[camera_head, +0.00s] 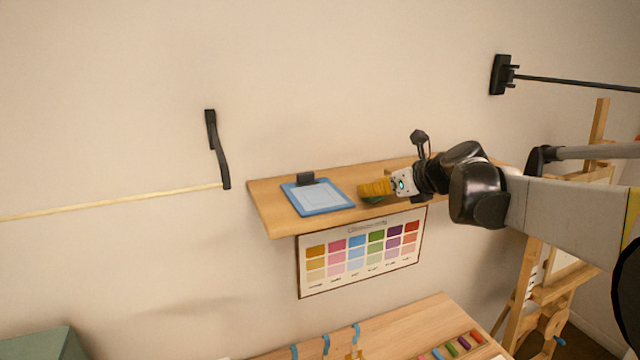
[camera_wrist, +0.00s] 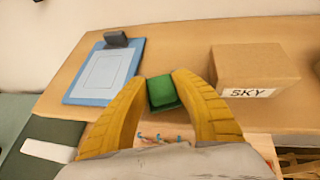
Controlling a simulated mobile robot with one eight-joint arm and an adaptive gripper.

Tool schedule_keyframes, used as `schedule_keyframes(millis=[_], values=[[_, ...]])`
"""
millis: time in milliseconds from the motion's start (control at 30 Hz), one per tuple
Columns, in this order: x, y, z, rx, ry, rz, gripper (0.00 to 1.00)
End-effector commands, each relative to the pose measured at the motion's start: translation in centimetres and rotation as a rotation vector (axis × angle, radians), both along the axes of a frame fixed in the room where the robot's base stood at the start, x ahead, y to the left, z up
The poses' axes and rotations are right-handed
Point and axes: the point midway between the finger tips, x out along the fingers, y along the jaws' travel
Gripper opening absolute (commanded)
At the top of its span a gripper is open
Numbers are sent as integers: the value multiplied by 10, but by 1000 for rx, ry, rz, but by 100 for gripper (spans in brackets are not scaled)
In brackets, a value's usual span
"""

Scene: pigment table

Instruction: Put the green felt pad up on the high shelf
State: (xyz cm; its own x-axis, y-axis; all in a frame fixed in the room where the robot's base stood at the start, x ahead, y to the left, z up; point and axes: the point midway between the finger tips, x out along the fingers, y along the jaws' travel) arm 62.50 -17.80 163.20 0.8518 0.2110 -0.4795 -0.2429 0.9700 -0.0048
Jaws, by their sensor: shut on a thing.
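My gripper (camera_head: 368,188) has yellow fingers and reaches over the wooden high shelf (camera_head: 275,212) from the right. In the wrist view my gripper (camera_wrist: 160,85) is shut on the green felt pad (camera_wrist: 163,93), a small green block between the fingertips. In the head view only a sliver of the green felt pad (camera_head: 373,200) shows below the fingers. The pad is at the front part of the high shelf (camera_wrist: 190,50). I cannot tell whether it touches the board.
A blue clipboard (camera_head: 318,196) lies on the shelf left of my gripper. A cardboard box labelled SKY (camera_wrist: 252,68) stands on the shelf to the right. A colour chart (camera_head: 360,250) hangs below. Bare board shows between clipboard and box.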

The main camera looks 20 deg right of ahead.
Motion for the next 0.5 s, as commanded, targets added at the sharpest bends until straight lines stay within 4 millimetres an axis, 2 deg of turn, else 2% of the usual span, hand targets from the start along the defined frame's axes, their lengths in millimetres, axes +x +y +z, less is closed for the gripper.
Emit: schedule_keyframes(millis=[333, 367, 400, 433, 500], values=[[0, 0, -5, 0, 0, 0, 11], [0, 0, -5, 0, 0, 0, 37], [0, 0, -4, 0, 0, 0, 50], [0, 0, -4, 0, 0, 0, 52], [0, 0, -4, 0, 0, 0, 52]])
